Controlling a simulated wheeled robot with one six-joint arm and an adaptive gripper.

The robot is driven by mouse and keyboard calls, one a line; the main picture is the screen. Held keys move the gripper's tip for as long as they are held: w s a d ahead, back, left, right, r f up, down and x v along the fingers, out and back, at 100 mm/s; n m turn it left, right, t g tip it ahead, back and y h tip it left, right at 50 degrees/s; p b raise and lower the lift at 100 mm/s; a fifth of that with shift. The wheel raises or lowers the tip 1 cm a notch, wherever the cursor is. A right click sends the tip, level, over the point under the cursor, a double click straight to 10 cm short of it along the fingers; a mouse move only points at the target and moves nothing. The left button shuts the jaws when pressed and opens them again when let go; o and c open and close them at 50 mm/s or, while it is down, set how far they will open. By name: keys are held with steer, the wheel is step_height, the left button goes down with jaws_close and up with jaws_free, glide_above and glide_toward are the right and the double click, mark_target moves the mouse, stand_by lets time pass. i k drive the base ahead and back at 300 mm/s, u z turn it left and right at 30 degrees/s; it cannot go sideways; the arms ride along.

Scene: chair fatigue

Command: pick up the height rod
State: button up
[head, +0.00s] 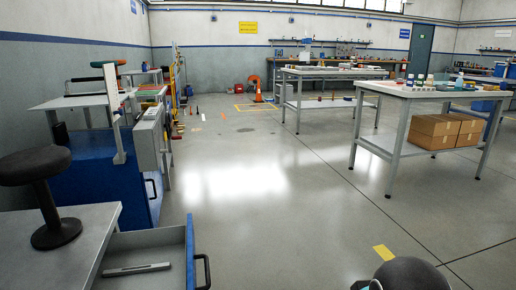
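A flat grey bar (137,269), which may be the height rod, lies in an open grey drawer (190,240) at the lower left in the head view. It lies lengthwise across the drawer and has a darker stretch along its top. No other rod stands out clearly. My gripper is not recognisable in this view. A dark rounded shape at the bottom edge, right of the middle, is cut off, and I cannot tell what it is.
A black stool-shaped object (42,190) stands on the grey cabinet top (40,265). A blue test bench (105,180) is behind it. Two worktables stand at the right, the nearer one (430,92) with cardboard boxes (433,131) below. The middle floor is clear. An orange cone (257,92) stands far back.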

mark_target(163, 266)
steer(key=z, duration=1.15)
steer(key=i, duration=0.5)
steer(key=u, duration=3.05)
steer(key=k, duration=0.25)
steer(key=z, duration=0.95)
steer(key=i, duration=0.75)
steer(key=u, duration=0.8)
steer(key=i, duration=0.65)
steer(key=u, duration=0.7)
